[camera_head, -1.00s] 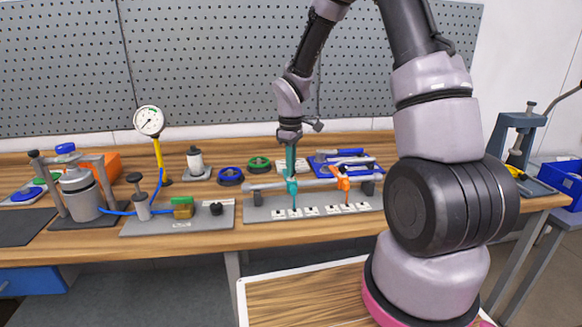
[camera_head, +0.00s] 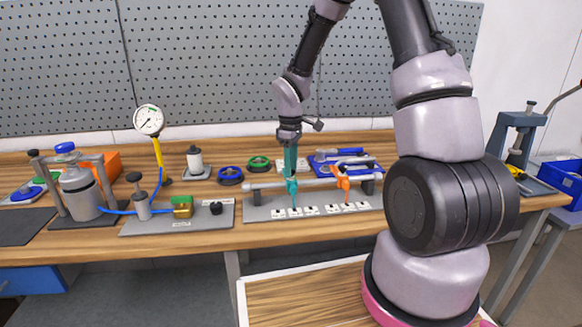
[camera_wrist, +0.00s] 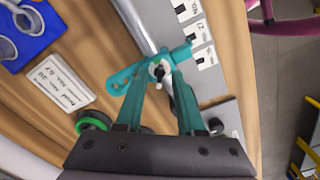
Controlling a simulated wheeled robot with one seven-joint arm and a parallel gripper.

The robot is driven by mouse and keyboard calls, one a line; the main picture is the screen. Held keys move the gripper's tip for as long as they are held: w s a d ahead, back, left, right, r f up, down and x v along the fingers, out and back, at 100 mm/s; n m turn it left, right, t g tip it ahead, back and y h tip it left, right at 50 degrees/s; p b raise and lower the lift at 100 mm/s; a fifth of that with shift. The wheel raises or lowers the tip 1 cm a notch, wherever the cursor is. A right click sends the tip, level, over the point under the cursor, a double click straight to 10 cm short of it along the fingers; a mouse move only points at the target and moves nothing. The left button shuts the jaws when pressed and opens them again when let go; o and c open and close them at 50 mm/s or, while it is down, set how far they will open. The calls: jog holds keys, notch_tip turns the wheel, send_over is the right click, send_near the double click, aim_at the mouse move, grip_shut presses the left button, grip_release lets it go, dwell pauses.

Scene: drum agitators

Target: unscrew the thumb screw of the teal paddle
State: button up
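The teal paddle (camera_head: 292,188) hangs on a grey horizontal shaft (camera_head: 264,186), left of an orange paddle (camera_head: 342,182). In the wrist view the teal paddle (camera_wrist: 122,78) lies across the shaft (camera_wrist: 137,25). The thumb screw (camera_wrist: 158,70) is a small pale and grey part, mostly hidden at the fingertips. My gripper (camera_head: 291,176) points down over the teal paddle, its teal fingers reaching the hub. In the wrist view the fingertips of my gripper (camera_wrist: 163,73) flank the screw. Whether they press on it is unclear.
Label cards (camera_head: 312,211) line the base plate in front of the paddles. Blue (camera_head: 230,173) and green (camera_head: 260,163) rings lie behind at the left. A blue tray (camera_head: 325,166) stands behind at the right. A gauge (camera_head: 149,121) and valve block (camera_head: 182,206) are farther left.

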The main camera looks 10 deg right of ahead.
notch_tip(320, 180, up, 11)
jog(key=shift+f, duration=0.15)
dwell(0.4)
jog(key=s+d+r+m+t+y, duration=0.1)
jog(key=s+d+r+m+t, duration=0.2)
jog(key=s+r+m, duration=0.4)
jog(key=s+d+r+m+t+y, duration=0.1)
jog(key=s+d+r+m+t, duration=0.2)
jog(key=s+r+m, duration=0.4)
jog(key=s+r+t, duration=0.1)
jog(key=s+r, duration=0.4)
jog(key=s, duration=0.3)
jog(key=shift+s+r+m, duration=0.15)
jog(key=shift+r+m, duration=0.05)
jog(key=shift+m, duration=0.2)
jog(key=shift+d, duration=0.1)
